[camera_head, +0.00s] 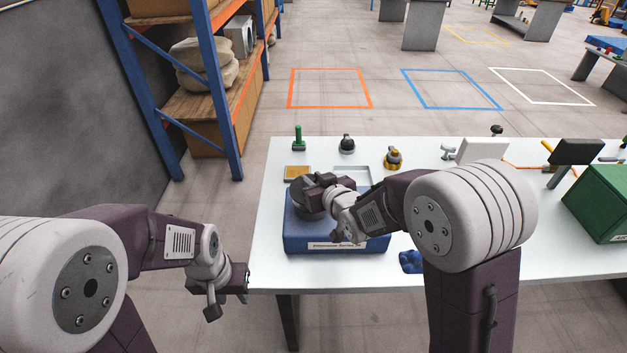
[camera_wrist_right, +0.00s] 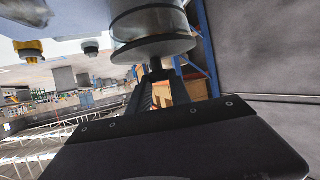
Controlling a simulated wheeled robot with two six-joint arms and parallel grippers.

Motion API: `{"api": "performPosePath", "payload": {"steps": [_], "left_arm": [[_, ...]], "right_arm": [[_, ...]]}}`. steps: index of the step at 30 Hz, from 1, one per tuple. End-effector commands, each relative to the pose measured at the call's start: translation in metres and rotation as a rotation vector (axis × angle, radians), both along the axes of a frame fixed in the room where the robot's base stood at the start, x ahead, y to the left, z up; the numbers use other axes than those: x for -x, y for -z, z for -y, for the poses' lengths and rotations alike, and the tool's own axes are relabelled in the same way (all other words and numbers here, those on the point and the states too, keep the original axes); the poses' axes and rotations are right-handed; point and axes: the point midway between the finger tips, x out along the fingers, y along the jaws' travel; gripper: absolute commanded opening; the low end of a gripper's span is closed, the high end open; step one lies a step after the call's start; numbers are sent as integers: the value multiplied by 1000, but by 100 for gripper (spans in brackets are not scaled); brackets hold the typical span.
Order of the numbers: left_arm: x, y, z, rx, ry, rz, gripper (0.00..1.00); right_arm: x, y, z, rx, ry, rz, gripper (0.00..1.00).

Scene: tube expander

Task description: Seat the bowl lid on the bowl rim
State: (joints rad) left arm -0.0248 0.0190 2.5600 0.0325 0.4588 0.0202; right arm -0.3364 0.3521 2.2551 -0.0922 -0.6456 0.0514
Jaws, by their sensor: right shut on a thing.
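A dark grey round bowl shape (camera_head: 306,198) sits on a blue base unit (camera_head: 300,236) with a white label. My right gripper (camera_head: 322,180) is over its top and hides part of it. In the right wrist view, the gripper (camera_wrist_right: 156,82) is shut on the dark knob of a grey disc-shaped lid (camera_wrist_right: 150,50). A shiny round body (camera_wrist_right: 150,22), probably the bowl, lies just beyond the lid; I cannot tell whether they touch. My left gripper (camera_head: 228,292) hangs by the table's front left corner, away from the bowl; its jaw opening is unclear.
On the white table (camera_head: 400,225), a green-handled tool (camera_head: 298,139), a black knobbed part (camera_head: 347,144) and a yellow-and-black part (camera_head: 393,158) stand behind the base. A blue lumpy piece (camera_head: 411,261) lies to its right. A green box (camera_head: 600,203) stands at the far right.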

Motion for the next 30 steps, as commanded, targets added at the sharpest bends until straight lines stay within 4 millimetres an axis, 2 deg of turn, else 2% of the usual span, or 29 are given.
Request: {"api": "performPosePath", "payload": {"steps": [30], "left_arm": [[0, 12, 0, 0, 0, 0, 36]], "right_arm": [[0, 9, 0, 0, 0, 1, 0]]}}
